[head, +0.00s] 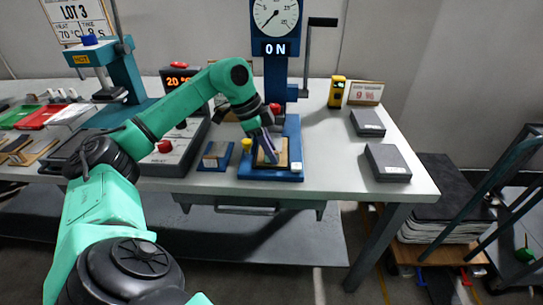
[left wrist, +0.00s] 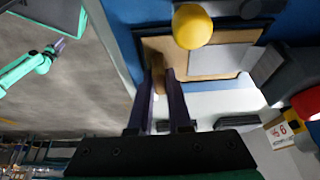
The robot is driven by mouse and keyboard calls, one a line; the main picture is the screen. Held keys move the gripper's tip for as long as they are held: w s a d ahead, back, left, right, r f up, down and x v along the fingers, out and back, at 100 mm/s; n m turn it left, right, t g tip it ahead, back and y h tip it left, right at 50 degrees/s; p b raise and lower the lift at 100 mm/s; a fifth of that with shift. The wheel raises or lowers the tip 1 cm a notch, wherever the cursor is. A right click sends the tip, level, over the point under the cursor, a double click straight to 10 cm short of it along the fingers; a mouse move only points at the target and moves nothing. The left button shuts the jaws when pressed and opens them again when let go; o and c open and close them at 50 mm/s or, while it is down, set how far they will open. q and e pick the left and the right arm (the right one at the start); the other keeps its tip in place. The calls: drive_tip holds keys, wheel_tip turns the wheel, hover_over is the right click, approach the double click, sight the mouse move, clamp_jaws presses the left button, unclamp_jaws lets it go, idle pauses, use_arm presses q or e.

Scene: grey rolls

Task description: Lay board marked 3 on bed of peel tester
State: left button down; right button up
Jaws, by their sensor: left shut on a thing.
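The peel tester (head: 277,95) is a blue column with a round dial and a display reading 0 N. Its blue bed (head: 297,172) stands on the table, and its edge shows in the left wrist view (left wrist: 122,38). A tan board (head: 281,160) with a paler panel lies at the bed, also in the left wrist view (left wrist: 215,58); no number is legible on it. My left gripper (head: 268,158) points down over the bed, its fingers (left wrist: 162,75) shut on the board's near edge. My right gripper (left wrist: 58,46) is small and distant; its jaws are unclear.
A small blue stand (head: 215,158) holds another piece to the left. Grey blocks (head: 387,163) lie on the right. The table front between is clear.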

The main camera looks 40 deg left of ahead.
use_arm(q)
drive_tip(key=shift+r, duration=0.1)
use_arm(e)
drive_tip(key=shift+s, duration=0.2)
use_arm(q)
drive_tip(key=c, duration=0.8)
unclamp_jaws()
drive_tip(key=shift+c, duration=0.2)
use_arm(e)
drive_tip(key=shift+s, duration=0.15)
use_arm(q)
drive_tip(key=p+v, duration=0.3)
drive_tip(key=v, duration=0.9)
use_arm(e)
wheel_tip(320, 180, up, 3)
drive_tip(key=shift+r, duration=0.2)
use_arm(q)
drive_tip(key=shift+s, duration=0.1)
